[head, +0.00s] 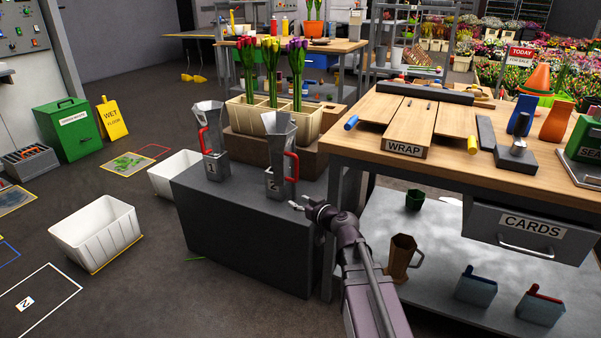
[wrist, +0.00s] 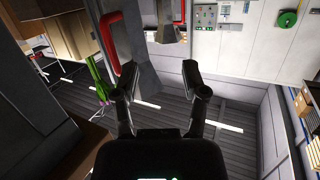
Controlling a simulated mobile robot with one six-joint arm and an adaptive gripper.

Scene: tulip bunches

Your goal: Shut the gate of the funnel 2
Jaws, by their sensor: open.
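Funnel 2 (head: 276,180) is a grey metal funnel marked "2", standing upright on the dark grey block (head: 240,238). Its red handle-like bar (head: 292,165) is on its right side. In the wrist view, a large grey funnel body (wrist: 146,75) and a red bar (wrist: 108,45) show close in front of the fingers, apparently funnel 2 seen upside down. My gripper (head: 298,204) is open and empty, just right of and below funnel 2's red bar. In the wrist view, my gripper (wrist: 156,74) has its fingers spread. I cannot tell the gate's position.
Funnel 1 (head: 210,148), with a red bar on its left, stands left of funnel 2. A planter (head: 262,122) of tulips is behind both. The wooden table (head: 345,146) is close on the right. White bins (head: 96,232) stand on the floor at left.

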